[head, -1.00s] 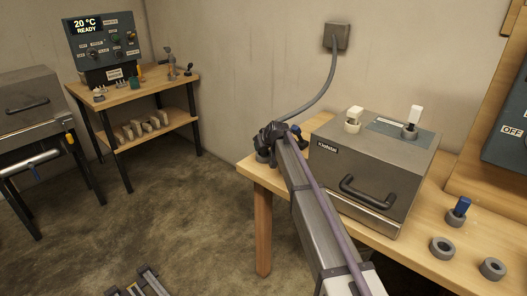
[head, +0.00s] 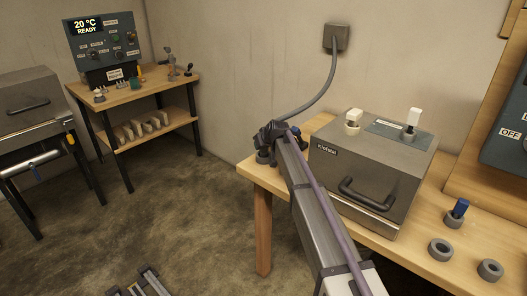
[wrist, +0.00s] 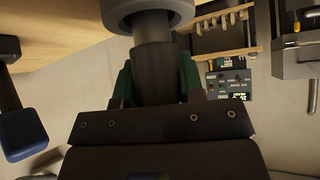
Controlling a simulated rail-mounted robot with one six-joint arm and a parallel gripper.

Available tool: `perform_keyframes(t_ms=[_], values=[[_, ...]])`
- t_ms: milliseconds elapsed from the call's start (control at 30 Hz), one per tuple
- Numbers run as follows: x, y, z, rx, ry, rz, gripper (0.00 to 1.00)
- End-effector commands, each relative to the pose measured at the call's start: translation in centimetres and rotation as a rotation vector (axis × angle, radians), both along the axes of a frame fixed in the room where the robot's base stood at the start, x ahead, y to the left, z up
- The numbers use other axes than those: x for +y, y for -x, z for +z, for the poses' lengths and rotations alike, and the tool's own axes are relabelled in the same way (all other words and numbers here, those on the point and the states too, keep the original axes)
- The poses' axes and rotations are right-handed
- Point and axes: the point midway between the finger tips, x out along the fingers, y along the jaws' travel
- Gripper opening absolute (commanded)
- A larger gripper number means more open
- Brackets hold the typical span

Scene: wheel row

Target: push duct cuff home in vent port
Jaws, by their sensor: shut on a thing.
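My gripper (head: 270,138) is at the left end of the wooden bench, beyond my arm, and small in the head view. In the wrist view its green fingers (wrist: 155,85) are shut on a dark cylinder, which looks like the duct cuff (wrist: 155,68). The cuff's far end meets a thick grey ring (wrist: 150,12), possibly the vent port; I cannot tell how deep it sits. A grey ring (head: 262,157) also shows beside the gripper in the head view. A grey hose (head: 322,95) runs from the wall down to the gripper's area.
A metal box (head: 385,165) with a black handle stands just right of my arm. Loose grey rings (head: 440,249) and a ring with a blue peg (head: 459,208) are at the bench's right. A second bench (head: 140,88) with a control panel stands at the back left.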

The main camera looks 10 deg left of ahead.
Motion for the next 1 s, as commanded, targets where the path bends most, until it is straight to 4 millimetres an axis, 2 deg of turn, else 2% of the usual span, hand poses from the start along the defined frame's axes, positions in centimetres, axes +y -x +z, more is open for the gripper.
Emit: perform_keyframes(t_ms=[267, 1000], values=[[0.0, 0.0, 0.4, 0.0, 0.0, 0.0, 0.04], [0.0, 0.0, 5.4, 0.0, 0.0, 0.0, 0.04]])
